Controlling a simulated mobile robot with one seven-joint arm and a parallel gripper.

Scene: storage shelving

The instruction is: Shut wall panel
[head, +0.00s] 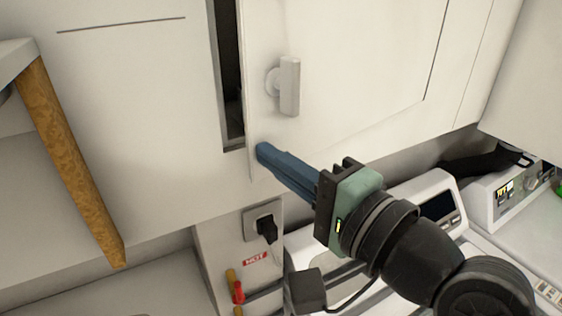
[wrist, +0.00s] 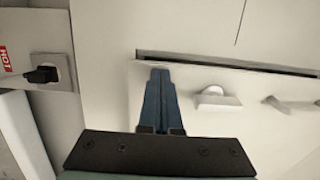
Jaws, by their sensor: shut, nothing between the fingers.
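The white wall panel (head: 345,75) stands slightly ajar, with a dark gap along its left edge in the head view. A pale handle (head: 289,86) sits on it near that edge. In the wrist view the panel (wrist: 220,115) shows a narrow dark gap along its top, and the handle (wrist: 217,101) is right of my fingers. My gripper (head: 262,152) is shut and empty. Its blue fingertips are at the panel's lower left corner, below the handle. In the wrist view the closed fingers (wrist: 160,75) overlap the panel's edge by the gap; I cannot tell whether they touch it.
A black plug in a wall outlet (head: 262,222) is below the panel, with a red HOT label (head: 255,259) under it. White machines (head: 425,205) stand at the lower right. A wood-edged shelf (head: 75,165) juts out at the left.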

